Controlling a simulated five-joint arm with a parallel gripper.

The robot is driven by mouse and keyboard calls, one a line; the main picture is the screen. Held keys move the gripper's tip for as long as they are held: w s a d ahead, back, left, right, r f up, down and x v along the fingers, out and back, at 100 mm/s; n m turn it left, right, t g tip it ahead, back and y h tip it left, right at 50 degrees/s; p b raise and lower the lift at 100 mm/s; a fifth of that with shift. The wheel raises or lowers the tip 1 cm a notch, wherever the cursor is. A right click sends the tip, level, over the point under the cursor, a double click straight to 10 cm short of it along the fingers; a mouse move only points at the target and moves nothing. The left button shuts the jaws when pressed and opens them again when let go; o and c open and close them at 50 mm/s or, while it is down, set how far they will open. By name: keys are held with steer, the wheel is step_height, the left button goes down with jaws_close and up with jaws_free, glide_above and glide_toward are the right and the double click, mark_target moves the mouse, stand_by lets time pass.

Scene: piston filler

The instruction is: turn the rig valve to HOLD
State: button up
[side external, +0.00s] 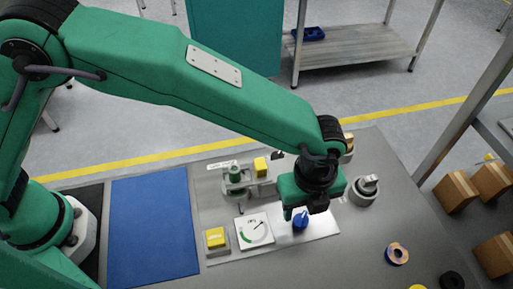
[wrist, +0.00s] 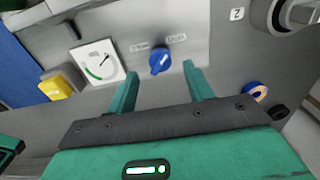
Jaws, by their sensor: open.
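The rig valve is a blue knob (side external: 300,219) on a light metal plate, right of a square gauge. In the wrist view the blue knob (wrist: 159,60) stands ahead of my gripper, between the lines of its two fingers, with small labels at its upper left and upper right that are too small to read surely. The knob's pointer tilts a little off straight. My gripper (side external: 305,207) hangs close over the knob in the side view. In the wrist view my gripper (wrist: 160,85) is open, its green fingers apart and holding nothing.
A white gauge (side external: 254,230) with a green arc is left of the knob. A yellow button (side external: 215,237) sits further left, and another yellow block (side external: 261,166) behind. A blue mat (side external: 152,230) lies left; an orange ring (side external: 397,254) lies right.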

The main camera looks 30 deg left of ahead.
mark_target(301, 219)
steer(key=shift+f, duration=2.1)
steer(key=shift+c, duration=0.4)
steer(key=c, duration=0.9)
